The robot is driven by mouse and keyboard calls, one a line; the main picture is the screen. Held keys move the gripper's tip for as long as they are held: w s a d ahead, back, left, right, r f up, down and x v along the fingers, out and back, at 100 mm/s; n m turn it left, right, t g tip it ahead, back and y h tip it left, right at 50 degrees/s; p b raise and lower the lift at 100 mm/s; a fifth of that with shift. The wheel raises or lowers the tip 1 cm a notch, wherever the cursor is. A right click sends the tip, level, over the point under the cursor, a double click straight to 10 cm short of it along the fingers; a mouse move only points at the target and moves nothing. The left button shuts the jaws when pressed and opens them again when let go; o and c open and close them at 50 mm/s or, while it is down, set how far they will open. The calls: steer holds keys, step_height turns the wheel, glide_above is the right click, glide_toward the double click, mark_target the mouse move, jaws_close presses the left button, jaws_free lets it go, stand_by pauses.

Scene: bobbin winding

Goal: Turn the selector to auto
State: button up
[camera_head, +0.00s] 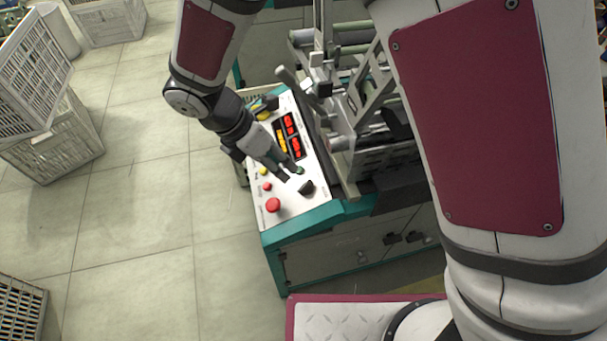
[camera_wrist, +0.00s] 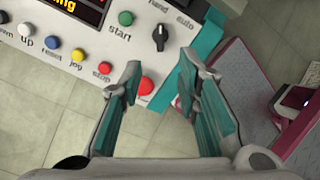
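The selector is a black knob with a white pointer line, seen in the wrist view (camera_wrist: 160,37) on the white control panel (camera_wrist: 85,42). "Hand" is printed above it and "auto" to its upper right; the pointer line looks nearly upright in the picture, toward "hand". It also shows in the head view (camera_head: 306,187), near the panel's front right corner. My gripper (camera_wrist: 160,68) is open, with nothing between its two teal-padded fingers. In the picture its tips lie just below the selector, apart from it. In the head view my gripper (camera_head: 289,174) is over the panel.
A green start button (camera_wrist: 126,18) is left of the selector. A red stop button (camera_wrist: 104,67) and a larger red button (camera_wrist: 146,84) lie lower left. Yellow, blue and white buttons are farther left. A red-lit display (camera_head: 290,137) and machine frame stand behind. Crates (camera_head: 55,140) are left.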

mark_target(302, 187)
steer(key=b+x, duration=0.2)
steer(key=x, duration=0.9)
steer(key=shift+d+f, duration=0.15)
steer(key=shift+f, duration=0.05)
jaws_close()
